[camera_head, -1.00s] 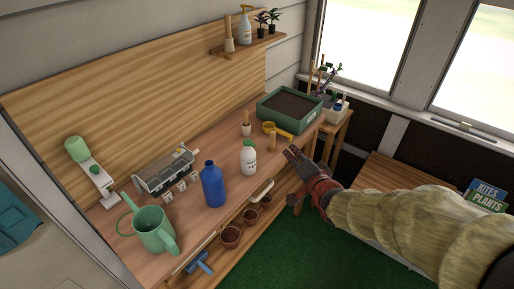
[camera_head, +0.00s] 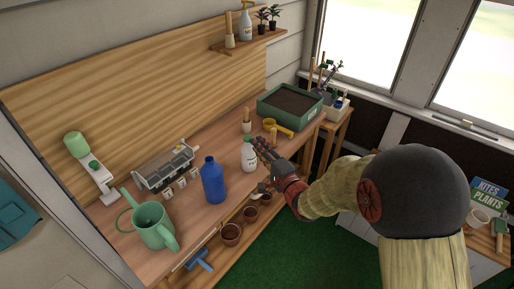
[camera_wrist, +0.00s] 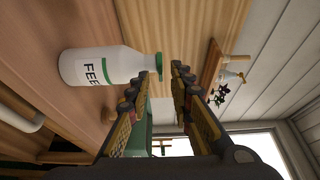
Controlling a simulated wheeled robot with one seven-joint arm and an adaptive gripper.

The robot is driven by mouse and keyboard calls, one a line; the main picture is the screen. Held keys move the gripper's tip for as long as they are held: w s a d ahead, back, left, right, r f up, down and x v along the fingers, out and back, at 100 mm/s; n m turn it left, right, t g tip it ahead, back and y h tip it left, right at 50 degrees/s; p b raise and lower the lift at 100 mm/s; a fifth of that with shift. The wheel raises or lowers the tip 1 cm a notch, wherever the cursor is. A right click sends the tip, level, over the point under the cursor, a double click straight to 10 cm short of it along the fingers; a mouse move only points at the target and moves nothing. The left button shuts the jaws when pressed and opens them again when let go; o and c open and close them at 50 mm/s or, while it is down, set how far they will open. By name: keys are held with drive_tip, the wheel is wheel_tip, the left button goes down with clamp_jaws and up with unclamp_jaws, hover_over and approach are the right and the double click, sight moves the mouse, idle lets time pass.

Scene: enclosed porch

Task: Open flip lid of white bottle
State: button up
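The white bottle (camera_head: 248,160) stands upright on the wooden bench, right of a blue bottle. It also shows sideways in the wrist view (camera_wrist: 98,67), with a label reading "FEE" and a green cap (camera_wrist: 157,66) at its neck. My gripper (camera_head: 258,143) is at the bottle's upper right in the head view and partly hides its top. In the wrist view, my gripper (camera_wrist: 167,73) has a gap between its fingertips, with nothing held. One fingertip is close to the cap; I cannot tell if they touch. The lid's hinge cannot be made out.
The blue bottle (camera_head: 213,180) and a green watering can (camera_head: 151,226) stand to the left. A green soil tray (camera_head: 290,108) and a yellow scoop (camera_head: 281,129) lie farther back to the right. Brown pots (camera_head: 231,233) sit on the shelf below.

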drive_tip(key=shift+w+a, duration=0.35)
drive_tip(key=shift+w, duration=0.25)
drive_tip(key=c, duration=0.3)
clamp_jaws()
